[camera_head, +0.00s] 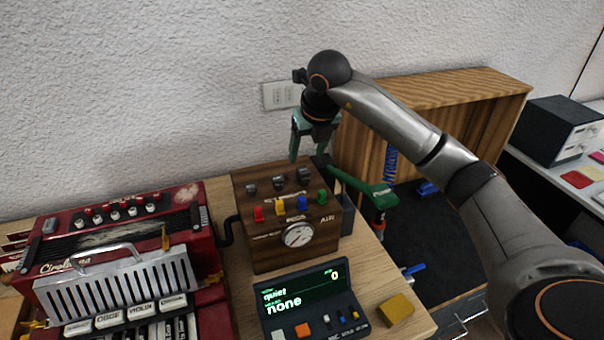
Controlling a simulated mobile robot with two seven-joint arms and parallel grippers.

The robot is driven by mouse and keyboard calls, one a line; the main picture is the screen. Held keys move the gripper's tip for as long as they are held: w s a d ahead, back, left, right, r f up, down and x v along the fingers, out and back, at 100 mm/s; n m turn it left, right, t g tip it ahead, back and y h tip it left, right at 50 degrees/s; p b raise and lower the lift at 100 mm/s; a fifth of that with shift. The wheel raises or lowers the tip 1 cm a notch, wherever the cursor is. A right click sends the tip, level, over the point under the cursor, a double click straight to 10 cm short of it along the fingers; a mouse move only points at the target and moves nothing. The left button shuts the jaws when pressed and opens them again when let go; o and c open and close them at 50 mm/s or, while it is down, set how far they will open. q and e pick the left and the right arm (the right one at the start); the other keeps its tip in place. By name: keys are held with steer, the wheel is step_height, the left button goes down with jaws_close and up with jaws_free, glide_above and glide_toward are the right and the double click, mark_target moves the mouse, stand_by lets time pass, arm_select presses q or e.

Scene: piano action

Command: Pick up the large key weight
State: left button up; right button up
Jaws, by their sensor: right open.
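My right gripper (308,157), with teal fingers, is open and points down behind the wooden box (255,200), near its back edge. I see nothing between its fingers, and the box hides some of what lies below them. I cannot tell for sure which thing is the large key weight. A brass-yellow block (396,309) lies on the table at the front right, well apart from the gripper. Small dark grey pieces (278,183) stand on top of the wooden box. My left gripper is not in view.
A red accordion-like instrument (110,225) fills the left. A display console (308,300) stands in front of the box. A green tool-like object (362,187) is at the box's right. A wooden cabinet (490,90) with a dark floor stands behind my right arm.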

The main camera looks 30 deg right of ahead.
mark_target(303, 169)
steer(key=shift+x, duration=1.05)
steer(key=x, duration=0.4)
steer(key=shift+s+a+f, duration=0.15)
steer(key=shift+s+f, duration=0.05)
steer(key=shift+s, duration=0.2)
steer(key=shift+w+f, duration=0.3)
steer(key=shift+f, duration=0.25)
steer(key=shift+c, duration=0.4)
jaws_close()
